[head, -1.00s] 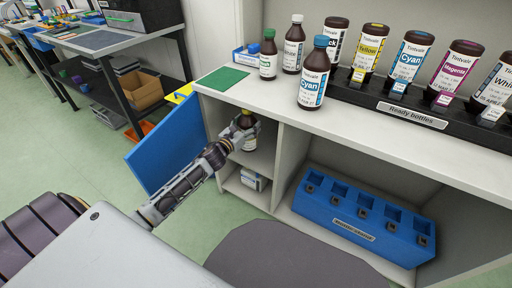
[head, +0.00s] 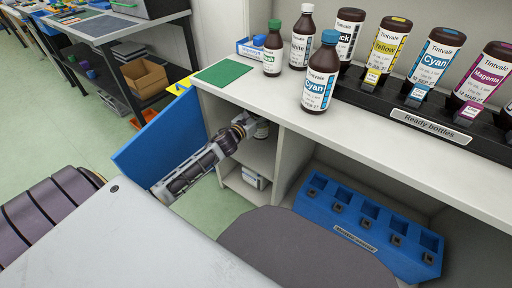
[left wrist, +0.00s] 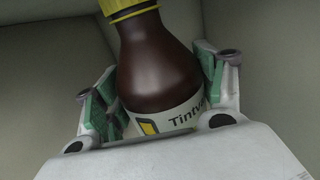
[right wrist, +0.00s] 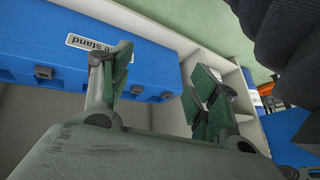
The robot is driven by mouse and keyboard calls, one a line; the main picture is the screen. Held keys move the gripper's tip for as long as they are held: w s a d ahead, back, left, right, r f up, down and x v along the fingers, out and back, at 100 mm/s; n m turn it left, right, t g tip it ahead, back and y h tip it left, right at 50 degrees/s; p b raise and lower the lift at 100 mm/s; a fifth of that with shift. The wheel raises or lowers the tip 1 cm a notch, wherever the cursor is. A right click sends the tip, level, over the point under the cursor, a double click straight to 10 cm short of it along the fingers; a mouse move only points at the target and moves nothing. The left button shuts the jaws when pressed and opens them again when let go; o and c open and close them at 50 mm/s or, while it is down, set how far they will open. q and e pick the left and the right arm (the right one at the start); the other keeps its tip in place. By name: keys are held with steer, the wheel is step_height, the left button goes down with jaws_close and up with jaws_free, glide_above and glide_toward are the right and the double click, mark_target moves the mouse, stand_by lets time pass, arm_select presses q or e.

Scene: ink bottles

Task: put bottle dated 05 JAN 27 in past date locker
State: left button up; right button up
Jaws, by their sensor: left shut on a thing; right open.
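My left gripper (head: 243,129) is inside the upper open compartment (head: 258,152) under the counter, beside an open blue door (head: 160,138). It is shut on a brown bottle (left wrist: 158,62) with a yellow cap and a Tintvale label with a yellow mark. The bottle leans slightly in the left wrist view, and walls surround it. Its date is not visible. In the head view only a pale part of the bottle (head: 262,130) shows past the gripper. My right gripper (right wrist: 160,85) is open and empty, near the blue stand in its wrist view.
Several bottles stand on the counter, including a blue-capped cyan one (head: 320,80). A black rack (head: 410,108) marked Ready bottles holds more. A green mat (head: 224,73) lies at the counter's left end. A blue slotted stand (head: 365,228) sits below. A small box (head: 254,177) is on the lower shelf.

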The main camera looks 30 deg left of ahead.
mark_target(260, 130)
arm_select(q)
steer(key=shift+f+b, duration=1.35)
steer(key=shift+f, duration=1.65)
arm_select(e)
steer(key=shift+t+y, duration=0.3)
steer(key=shift+t, duration=0.2)
steer(key=f, duration=0.4)
steer(key=shift+w+a+f, duration=0.1)
steer(key=shift+a+f, duration=0.25)
steer(key=shift+a, duration=0.05)
arm_select(q)
steer(key=shift+f, duration=0.1)
steer(key=shift+f+b, duration=0.85)
steer(key=shift+f, duration=0.95)
arm_select(e)
steer(key=shift+w+a+f, duration=0.1)
steer(key=shift+a+f, duration=0.1)
steer(key=shift+f, duration=0.65)
arm_select(q)
steer(key=shift+f+b, duration=0.1)
steer(key=shift+b, duration=0.2)
steer(key=o, duration=1.4)
steer(key=shift+f, duration=0.1)
steer(key=shift+c, duration=0.2)
